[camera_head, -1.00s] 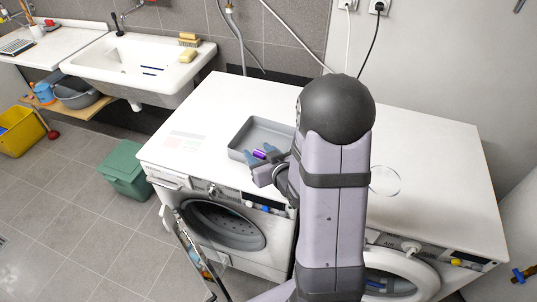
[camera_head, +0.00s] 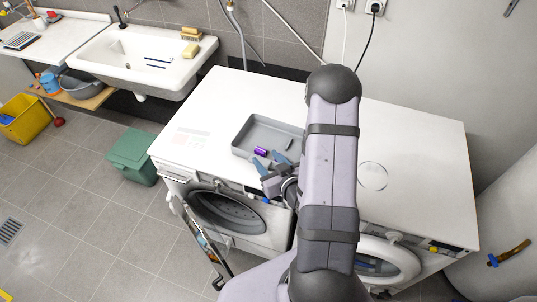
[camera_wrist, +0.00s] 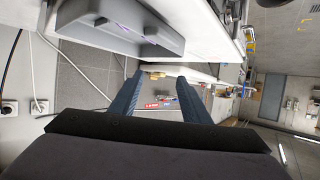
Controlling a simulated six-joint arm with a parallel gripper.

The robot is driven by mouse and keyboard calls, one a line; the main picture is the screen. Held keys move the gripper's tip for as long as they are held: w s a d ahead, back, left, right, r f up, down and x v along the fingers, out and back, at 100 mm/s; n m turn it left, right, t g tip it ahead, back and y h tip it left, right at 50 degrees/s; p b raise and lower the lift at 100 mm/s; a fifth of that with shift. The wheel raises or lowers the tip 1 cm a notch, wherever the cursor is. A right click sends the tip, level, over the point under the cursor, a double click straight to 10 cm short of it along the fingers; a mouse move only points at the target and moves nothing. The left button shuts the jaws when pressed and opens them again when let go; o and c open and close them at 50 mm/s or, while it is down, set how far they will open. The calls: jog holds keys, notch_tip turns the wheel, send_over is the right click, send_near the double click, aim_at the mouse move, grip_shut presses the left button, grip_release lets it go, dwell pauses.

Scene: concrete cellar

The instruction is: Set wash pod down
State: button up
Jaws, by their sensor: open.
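The purple wash pod (camera_head: 261,151) lies inside the shallow grey tray (camera_head: 240,137), near its front left part, on the white washer top. A small purple patch also shows in the tray (camera_wrist: 178,43) in the wrist view, largely hidden by the tray's wall. My gripper (camera_head: 271,161) is open, its blue fingers spread and empty, just in front of the pod and over the tray's front edge. The two fingers also show apart in the wrist view (camera_wrist: 158,78), with nothing between them.
A small pale purple piece (camera_head: 289,145) lies further right in the tray. The washer top (camera_head: 215,105) is clear left of and behind the tray. A clear round disc (camera_head: 373,177) lies to the right.

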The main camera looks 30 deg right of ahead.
jog(key=shift+s+r+p, duration=0.15)
jog(key=shift+s+p, duration=0.15)
jog(key=shift+s, duration=0.05)
jog(key=shift+w+a, duration=0.1)
jog(key=s+a+r+g, duration=0.4)
jog(key=s+a+g, duration=0.1)
jog(key=s, duration=0.4)
jog(key=s+a+r+g, duration=0.4)
jog(key=s+a+g, duration=0.1)
jog(key=s+g, duration=0.3)
jog(key=shift+s+r+g, duration=0.25)
jog(key=shift+s+g, duration=0.05)
jog(key=shift+s, duration=0.1)
notch_tip(320, 180, down, 48)
jog(key=b, duration=4.8)
jog(key=shift+f, duration=0.25)
